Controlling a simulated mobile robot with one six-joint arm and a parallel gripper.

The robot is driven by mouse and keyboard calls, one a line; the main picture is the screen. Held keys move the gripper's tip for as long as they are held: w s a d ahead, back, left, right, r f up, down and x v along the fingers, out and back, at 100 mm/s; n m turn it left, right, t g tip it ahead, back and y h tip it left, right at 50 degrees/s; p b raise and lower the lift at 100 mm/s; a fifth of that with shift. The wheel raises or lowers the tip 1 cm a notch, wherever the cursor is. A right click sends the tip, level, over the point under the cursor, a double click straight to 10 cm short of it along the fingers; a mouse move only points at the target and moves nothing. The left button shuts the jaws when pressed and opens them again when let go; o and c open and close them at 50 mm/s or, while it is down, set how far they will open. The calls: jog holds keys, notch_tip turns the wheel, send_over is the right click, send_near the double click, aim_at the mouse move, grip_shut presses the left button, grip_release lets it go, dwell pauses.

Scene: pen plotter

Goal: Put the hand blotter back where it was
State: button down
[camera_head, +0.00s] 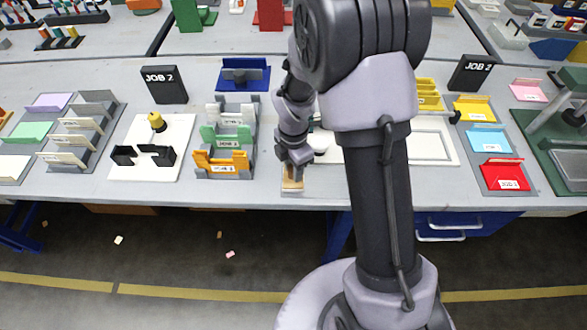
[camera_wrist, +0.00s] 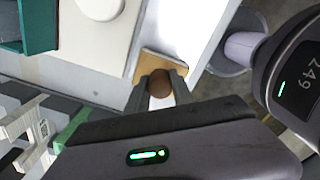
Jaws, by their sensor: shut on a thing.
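The hand blotter (camera_wrist: 161,83) shows in the wrist view as a round brown knob over a tan wooden body (camera_wrist: 174,66). My gripper (camera_wrist: 160,92) has its two fingers on either side of the knob and is shut on it. In the head view the tan blotter (camera_head: 291,182) is below my gripper (camera_head: 293,170), near the front edge of the table. Its lower end appears close to the table top, but I cannot tell whether it touches. My arm hides part of the table behind it.
To the left stand orange, green and white holders (camera_head: 222,165) and a white board with black brackets (camera_head: 155,145). A white framed tray (camera_head: 435,140) lies right of my arm, with yellow, blue and red trays (camera_head: 503,175) beyond. The table's front edge (camera_head: 240,207) is close.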

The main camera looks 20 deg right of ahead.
jog(key=c, duration=1.1)
grip_release()
jog(key=shift+f, duration=0.1)
jog(key=shift+r, duration=0.3)
jog(key=s+a+r+m+t+p, duration=0.1)
jog(key=s+r+m+p, duration=0.2)
jog(key=r, duration=0.8)
jog(key=s+r+m+t+p, duration=0.15)
jog(key=r+m, duration=0.35)
jog(key=r, duration=0.6)
jog(key=s+a+r+m+t+y, duration=0.1)
jog(key=s+r+m, duration=0.3)
jog(key=s+m, duration=0.3)
jog(key=s+a+r+m+t+y, duration=0.1)
jog(key=s+r+m, duration=0.4)
jog(key=m, duration=0.5)
jog(key=shift+s+a+m+t+p, duration=0.3)
jog(key=shift+s+a+t, duration=0.3)
jog(key=shift+s, duration=0.65)
